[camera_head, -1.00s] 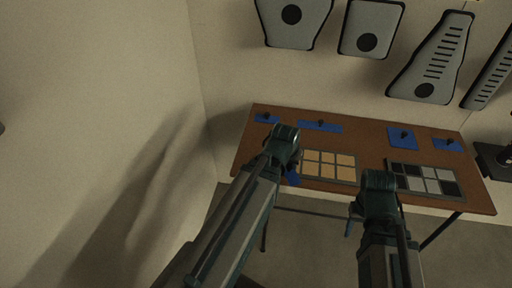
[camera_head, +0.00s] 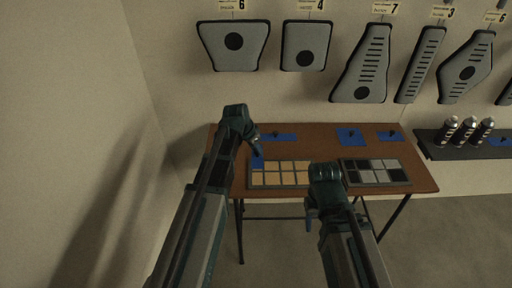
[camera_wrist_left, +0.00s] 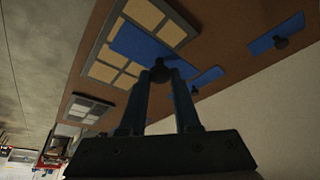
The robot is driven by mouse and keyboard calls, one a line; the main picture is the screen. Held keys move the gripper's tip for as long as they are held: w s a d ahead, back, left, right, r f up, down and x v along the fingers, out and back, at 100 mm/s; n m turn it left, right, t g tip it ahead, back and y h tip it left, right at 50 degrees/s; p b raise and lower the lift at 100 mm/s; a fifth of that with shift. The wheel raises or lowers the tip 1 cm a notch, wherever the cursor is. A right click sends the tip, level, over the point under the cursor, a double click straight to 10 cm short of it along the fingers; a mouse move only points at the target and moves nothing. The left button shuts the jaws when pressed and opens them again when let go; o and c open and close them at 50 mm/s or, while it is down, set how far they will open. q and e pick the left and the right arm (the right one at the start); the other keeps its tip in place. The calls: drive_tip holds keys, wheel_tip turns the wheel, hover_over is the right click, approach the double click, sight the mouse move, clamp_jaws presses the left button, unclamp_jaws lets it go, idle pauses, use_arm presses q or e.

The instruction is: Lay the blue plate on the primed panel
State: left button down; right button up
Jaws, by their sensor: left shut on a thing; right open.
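My left gripper (camera_head: 257,146) is shut on the black knob (camera_wrist_left: 160,73) of a blue plate (camera_wrist_left: 137,43). In the head view this plate (camera_head: 257,161) overlaps the far left corner of a grey-framed panel with tan squares (camera_head: 280,187). The left wrist view shows it across the middle of that panel (camera_wrist_left: 100,50); I cannot tell whether it touches. A second panel with black and grey squares (camera_head: 374,184) lies to the right. No label shows which panel is primed. My right gripper (camera_head: 310,222) is open in front of the table, partly hidden by its own wrist.
More blue plates with black knobs (camera_head: 279,137) (camera_head: 349,136) (camera_head: 390,136) lie along the back of the brown table (camera_head: 428,181). A dark shelf (camera_head: 440,152) with spray cans (camera_head: 467,131) stands at right. Grey shapes (camera_head: 234,46) hang on the wall.

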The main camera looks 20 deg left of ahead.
use_arm(q)
drive_tip(key=shift+f, duration=0.2)
wheel_tip(320, 180, down, 9)
drive_tip(key=b, duration=0.9)
drive_tip(key=shift+f, duration=0.1)
drive_tip(key=shift+f+b, duration=0.2)
drive_tip(key=shift+b, duration=0.2)
idle(0.3)
drive_tip(key=c, duration=0.6)
unclamp_jaws()
drive_tip(key=shift+o, duration=0.2)
drive_tip(key=shift+r, duration=0.1)
drive_tip(key=p+v, duration=1.2)
drive_tip(key=v, duration=0.1)
drive_tip(key=shift+r+p, duration=0.3)
drive_tip(key=shift+p, duration=0.1)
drive_tip(key=shift+s, duration=0.1)
